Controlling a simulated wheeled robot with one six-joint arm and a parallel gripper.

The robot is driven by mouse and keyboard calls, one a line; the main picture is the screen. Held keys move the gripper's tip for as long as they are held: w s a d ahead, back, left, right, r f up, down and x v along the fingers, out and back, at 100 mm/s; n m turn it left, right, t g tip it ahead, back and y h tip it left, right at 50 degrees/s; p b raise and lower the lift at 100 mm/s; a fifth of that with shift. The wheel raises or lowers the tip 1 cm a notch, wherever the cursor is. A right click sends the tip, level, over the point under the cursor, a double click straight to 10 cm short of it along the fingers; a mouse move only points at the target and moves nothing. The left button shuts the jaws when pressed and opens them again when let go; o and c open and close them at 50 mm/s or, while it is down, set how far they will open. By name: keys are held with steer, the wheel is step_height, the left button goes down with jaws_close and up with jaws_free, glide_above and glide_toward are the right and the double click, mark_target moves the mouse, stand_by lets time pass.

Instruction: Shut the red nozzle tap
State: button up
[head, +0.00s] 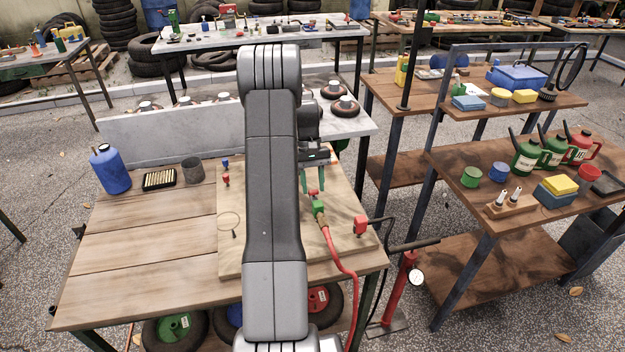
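A red hose (343,262) runs up over the wooden board (260,262) and ends in a green and yellowish fitting (319,207). I cannot tell for sure which red part is the nozzle tap. My gripper (314,184) points down just behind and above the green fitting. Its two green fingers look apart, with nothing seen between them. My arm hides the middle of the board.
A blue bottle (110,169), a cartridge tray (160,180) and a grey cup (193,170) stand at the table's back left. A red pump (403,285) stands on the floor at right, near a shelf with cans. The table's left front (130,260) is clear.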

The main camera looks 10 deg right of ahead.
steer(key=b+v, duration=0.1)
steer(key=v, duration=1.2)
steer(key=shift+w+r, duration=0.2)
steer(key=shift+r, duration=0.1)
steer(key=p+x, duration=0.1)
steer(key=x, duration=1.2)
steer(key=shift+s+f, duration=0.25)
steer(key=shift+f, duration=0.1)
